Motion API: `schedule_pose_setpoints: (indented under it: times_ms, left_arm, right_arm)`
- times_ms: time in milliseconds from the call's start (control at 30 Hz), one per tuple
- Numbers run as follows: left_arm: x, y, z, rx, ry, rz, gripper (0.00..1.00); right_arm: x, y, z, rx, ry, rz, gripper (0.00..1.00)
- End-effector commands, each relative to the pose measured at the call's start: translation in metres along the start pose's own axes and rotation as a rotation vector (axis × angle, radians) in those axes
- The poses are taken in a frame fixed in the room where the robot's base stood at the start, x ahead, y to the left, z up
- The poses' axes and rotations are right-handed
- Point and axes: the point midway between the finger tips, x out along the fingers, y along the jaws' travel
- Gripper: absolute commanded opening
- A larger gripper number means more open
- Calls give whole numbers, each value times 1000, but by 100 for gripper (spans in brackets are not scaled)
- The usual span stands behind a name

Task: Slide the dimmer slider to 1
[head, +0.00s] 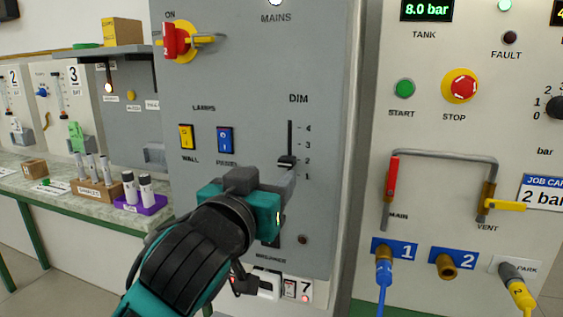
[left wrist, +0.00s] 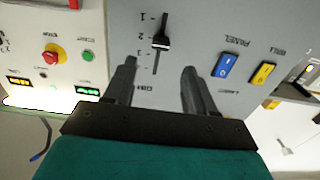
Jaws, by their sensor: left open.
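The dimmer slider is a dark knob (head: 287,161) on a vertical slot under the label DIM on the grey panel (head: 250,60). The knob stands at about the 2 mark, with 3 and 4 above and 1 below. My left gripper (head: 285,183) is in front of the panel just below the knob and hides the slot's lower end. In the left wrist view the knob (left wrist: 161,41) lies beyond the tips of my open, empty left gripper (left wrist: 158,67), roughly in line with the gap. No contact shows. My right gripper is not in view.
Yellow WALL (head: 187,136) and blue PANEL (head: 225,139) lamp switches sit left of the slider. A red-yellow main switch (head: 177,40) sticks out above. To the right, another panel carries a stop button (head: 461,86) and a bent grey pipe (head: 445,154).

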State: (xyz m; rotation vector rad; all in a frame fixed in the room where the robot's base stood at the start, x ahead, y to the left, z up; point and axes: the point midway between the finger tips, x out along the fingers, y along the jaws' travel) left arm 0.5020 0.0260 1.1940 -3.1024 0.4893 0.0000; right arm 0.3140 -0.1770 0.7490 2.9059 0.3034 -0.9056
Motion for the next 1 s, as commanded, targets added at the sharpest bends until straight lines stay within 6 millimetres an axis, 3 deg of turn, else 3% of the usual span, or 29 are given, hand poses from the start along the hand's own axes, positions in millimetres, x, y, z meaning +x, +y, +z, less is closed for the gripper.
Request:
schedule_pose_setpoints:
  times_ms: [200,433,900,1000]
  left_arm:
    - [41,0,-1,1,0,-1,55]
    - [71,0,0,0,-1,0,55]
    - [82,0,0,-1,0,1,55]
    - [82,0,0,-1,0,1,47]
  right_arm:
    - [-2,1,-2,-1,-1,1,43]
    - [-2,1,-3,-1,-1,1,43]
    - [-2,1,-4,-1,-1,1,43]
    - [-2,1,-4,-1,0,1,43]
